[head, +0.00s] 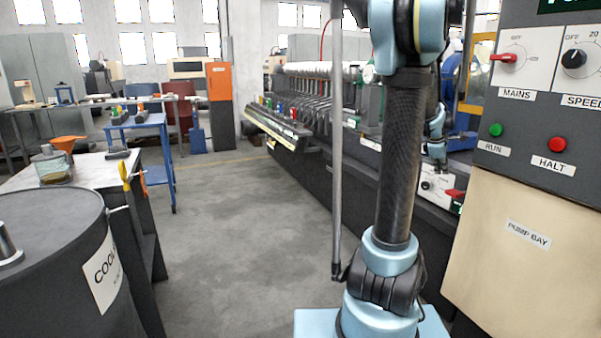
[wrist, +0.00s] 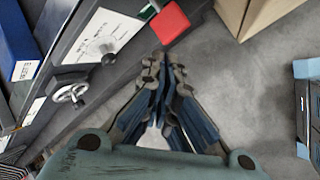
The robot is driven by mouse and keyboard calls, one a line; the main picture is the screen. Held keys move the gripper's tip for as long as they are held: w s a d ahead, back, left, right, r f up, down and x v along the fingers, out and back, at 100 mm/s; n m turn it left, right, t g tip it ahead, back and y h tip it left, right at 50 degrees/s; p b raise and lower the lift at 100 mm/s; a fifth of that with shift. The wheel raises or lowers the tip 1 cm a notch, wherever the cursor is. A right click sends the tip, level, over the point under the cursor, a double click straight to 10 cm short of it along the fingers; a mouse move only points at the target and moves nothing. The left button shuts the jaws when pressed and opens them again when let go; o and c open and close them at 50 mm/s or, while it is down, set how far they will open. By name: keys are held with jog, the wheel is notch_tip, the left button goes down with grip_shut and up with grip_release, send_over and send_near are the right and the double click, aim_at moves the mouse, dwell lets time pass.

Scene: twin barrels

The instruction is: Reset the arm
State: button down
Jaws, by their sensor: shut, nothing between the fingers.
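In the wrist view my gripper (wrist: 163,62) points away from the camera with its fingers together and nothing between them. Its tips appear just below a red block in the picture; I cannot tell how far apart in depth they are. In the head view my arm rises at the right of centre, with its black forearm and light blue joints. Part of the arm's far end shows behind the forearm, in front of the long machine (head: 300,125). The fingers are too small there to make out.
A red block (wrist: 168,22), a white panel with a knob (wrist: 103,38) and a handwheel (wrist: 70,92) are near my gripper. A control cabinet (head: 525,260) stands close at right, a dark barrel (head: 50,270) at left. The floor (head: 235,220) between is clear.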

jog(key=s+a+f+m+y, duration=0.1)
jog(key=s+a+m, duration=0.1)
jog(key=s+a, duration=0.35)
jog(key=s+a+f+m+y, duration=0.1)
jog(key=s+a+m, duration=0.15)
jog(key=a, duration=0.65)
jog(key=s+a+f+m+y, duration=0.1)
jog(key=s+a+f+m, duration=0.1)
jog(key=s+a, duration=0.45)
jog(key=s+a+f+m+y, duration=0.1)
jog(key=s+a+f+m, duration=0.1)
jog(key=s+a+f, duration=0.2)
jog(key=s+a+f+m+g+y, duration=0.1)
jog(key=s+a+f+m, duration=0.2)
jog(key=s+a, duration=0.6)
jog(key=shift+s+f+g, duration=0.25)
jog(key=shift+f+g, duration=0.05)
jog(key=shift+f, duration=0.55)
